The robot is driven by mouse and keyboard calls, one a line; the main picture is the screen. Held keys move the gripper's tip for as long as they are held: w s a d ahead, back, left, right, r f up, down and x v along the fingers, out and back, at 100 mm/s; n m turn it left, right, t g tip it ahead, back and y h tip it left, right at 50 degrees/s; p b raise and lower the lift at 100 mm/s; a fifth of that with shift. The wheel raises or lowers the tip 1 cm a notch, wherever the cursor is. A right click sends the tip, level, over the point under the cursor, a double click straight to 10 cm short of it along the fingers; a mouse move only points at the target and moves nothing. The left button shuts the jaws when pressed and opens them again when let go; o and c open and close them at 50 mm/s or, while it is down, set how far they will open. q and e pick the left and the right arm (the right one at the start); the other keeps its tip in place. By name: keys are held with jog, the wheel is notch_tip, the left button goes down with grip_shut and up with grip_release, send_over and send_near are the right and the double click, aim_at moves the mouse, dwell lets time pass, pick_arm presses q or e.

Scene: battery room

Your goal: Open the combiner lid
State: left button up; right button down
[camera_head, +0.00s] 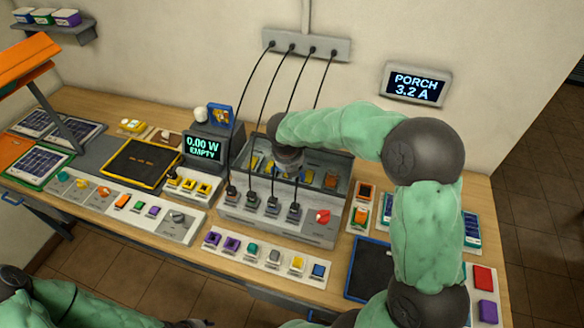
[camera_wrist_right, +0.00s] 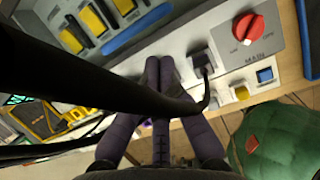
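The combiner (camera_head: 325,236) is a grey box at the middle of the bench, with a red MAIN knob (camera_head: 322,216) on its sloped front. Its top shows yellow and orange parts inside; I cannot tell whether a clear lid covers them. In the right wrist view a blue bar (camera_wrist_right: 140,30) runs beside yellow switches (camera_wrist_right: 95,20). My right gripper (camera_head: 289,168) is over the combiner's top, seen from behind in the head view. In the wrist view its purple fingers (camera_wrist_right: 160,64) meet at the tips, near the grey front panel. Contact is unclear.
Black cables run from a wall block (camera_head: 306,45) down to plugs (camera_head: 272,205) on the combiner; one crosses before my right fingers. A meter (camera_head: 203,148) reads 0.00 W EMPTY. A switch strip (camera_head: 265,256) lies in front. A dark mat (camera_head: 139,163) is at left.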

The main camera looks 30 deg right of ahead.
aim_at(295, 182)
jog(key=b+x, duration=0.1)
jog(key=x, duration=0.7)
